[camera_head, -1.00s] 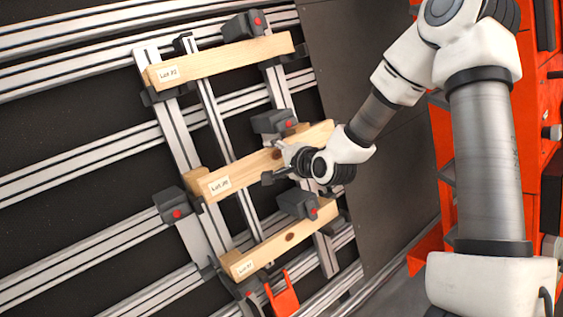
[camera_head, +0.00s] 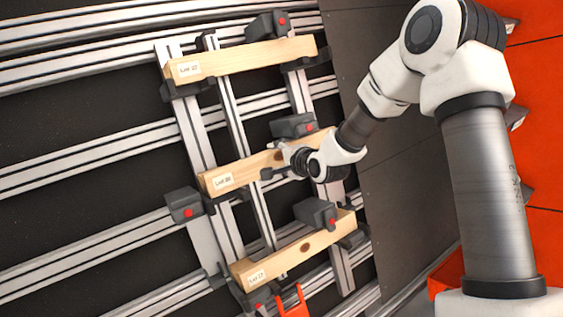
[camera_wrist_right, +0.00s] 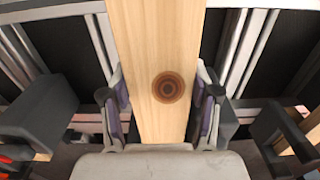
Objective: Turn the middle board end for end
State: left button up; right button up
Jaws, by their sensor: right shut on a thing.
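The middle board (camera_head: 245,171) is a pale wooden bar slanting across the rack, with a white label near its left end. My right gripper (camera_head: 283,158) is shut across it, right of its middle. In the right wrist view the board (camera_wrist_right: 155,40) runs between the two fingers (camera_wrist_right: 160,105), which press its side edges, and a dark round knot lies between them. The upper board (camera_head: 245,56) and lower board (camera_head: 300,245) lie roughly parallel to it, also labelled at the left. Whether the middle board touches its rests is unclear. My left gripper is out of view.
Dark clamp blocks with red buttons stand near the boards: one above the middle board (camera_head: 295,125), one at left (camera_head: 184,205), one by the lower board (camera_head: 316,212). Aluminium rails (camera_head: 90,173) cross the dark backing. A dark panel (camera_head: 400,190) lies right of the rack.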

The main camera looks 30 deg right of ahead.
jog(key=shift+w+f, duration=0.1)
jog(key=shift+w, duration=0.2)
dwell(0.5)
jog(key=shift+s+f+b, duration=0.15)
jog(key=shift+f+b, duration=0.1)
jog(key=shift+b, duration=0.2)
dwell(0.3)
jog(key=o, duration=1.4)
jog(key=a+v, duration=0.1)
jog(key=v, duration=1.1)
jog(key=shift+d, duration=0.45)
